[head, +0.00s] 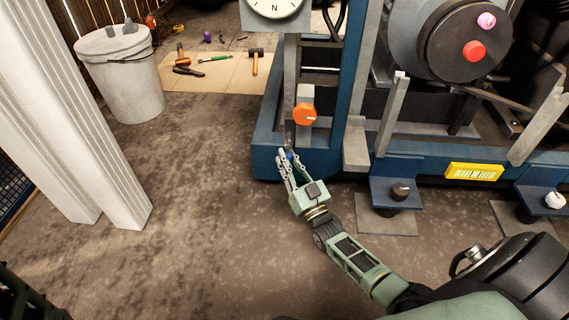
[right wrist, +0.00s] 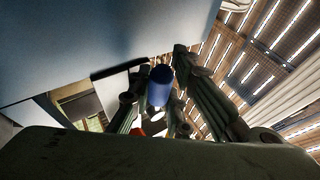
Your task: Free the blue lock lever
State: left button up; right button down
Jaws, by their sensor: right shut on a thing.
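The blue lock lever (right wrist: 160,86) shows as a blue rounded piece between the fingers of my right gripper in the right wrist view. In the head view only a small bit of blue (head: 289,155) shows at the fingertips, by the blue frame of the compressor. My right gripper (head: 287,157) is shut on the lever, just below the orange knob (head: 304,114). It also shows in the right wrist view (right wrist: 158,92). The lever's base is mostly hidden by the fingers. My left gripper is not in view.
The blue compressor frame (head: 268,150) stands right beside my gripper. A yellow label (head: 474,172) and blue brackets with a black knob (head: 400,191) are to the right. A white bucket (head: 131,85) and a mat with tools (head: 208,80) lie at the back left. The floor left of my gripper is clear.

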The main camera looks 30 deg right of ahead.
jog(key=shift+d, duration=0.1)
dwell(0.3)
jog(key=c, duration=1.9)
grip_release()
jog(key=shift+r, duration=0.1)
notch_tip(320, 180, up, 10)
jog(key=shift+f, duration=0.15)
